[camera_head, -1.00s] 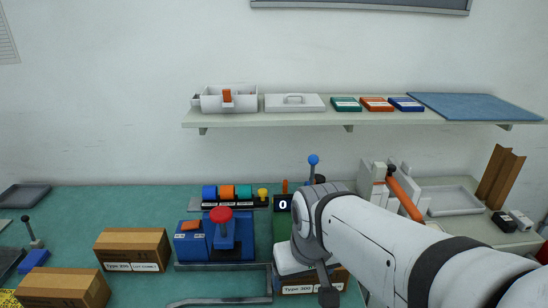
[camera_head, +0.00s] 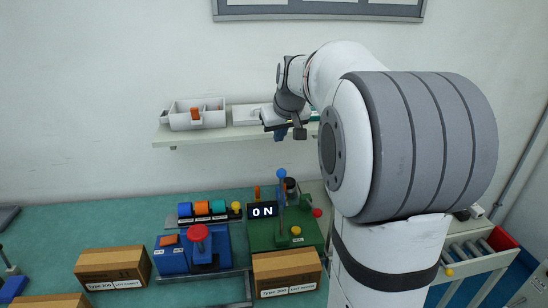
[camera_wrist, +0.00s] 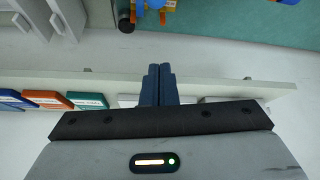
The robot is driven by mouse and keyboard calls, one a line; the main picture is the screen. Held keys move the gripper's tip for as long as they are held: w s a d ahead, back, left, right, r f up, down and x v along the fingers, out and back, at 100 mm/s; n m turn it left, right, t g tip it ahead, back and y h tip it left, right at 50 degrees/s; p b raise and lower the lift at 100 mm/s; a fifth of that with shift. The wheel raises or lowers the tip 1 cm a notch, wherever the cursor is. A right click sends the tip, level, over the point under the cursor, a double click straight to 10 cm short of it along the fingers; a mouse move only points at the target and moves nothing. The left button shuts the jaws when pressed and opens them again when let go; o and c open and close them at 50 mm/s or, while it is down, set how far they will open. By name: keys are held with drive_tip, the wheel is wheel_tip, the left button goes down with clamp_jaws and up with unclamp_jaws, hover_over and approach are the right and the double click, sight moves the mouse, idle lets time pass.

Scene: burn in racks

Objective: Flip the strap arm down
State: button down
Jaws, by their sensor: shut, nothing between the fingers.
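My gripper (camera_head: 281,132) is raised in front of the wall shelf in the head view. In the wrist view its two dark blue fingers (camera_wrist: 158,84) are together, with nothing between them. No strap arm can be made out clearly now. My own arm covers the right part of the bench in the head view, where an orange arm with a black knob stood tilted up beside white blocks a second ago. White blocks (camera_wrist: 36,14) show at the top left of the wrist view, but I cannot tell the strap arm there.
The shelf (camera_head: 163,142) carries a white caddy (camera_head: 190,116). A green unit (camera_head: 260,236) has a blue-knobbed lever (camera_head: 281,174) and a display reading ON. A blue station with a red knob (camera_head: 198,232) and cartons (camera_head: 112,264) stand left. A roller stand (camera_head: 480,250) is right.

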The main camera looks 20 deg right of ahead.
wheel_tip(320, 180, down, 10)
drive_tip(key=w+p, duration=0.1)
drive_tip(key=p, duration=0.2)
drive_tip(key=shift+d+r, duration=0.15)
drive_tip(key=shift+r, duration=0.1)
idle(0.4)
drive_tip(key=shift+f, duration=0.1)
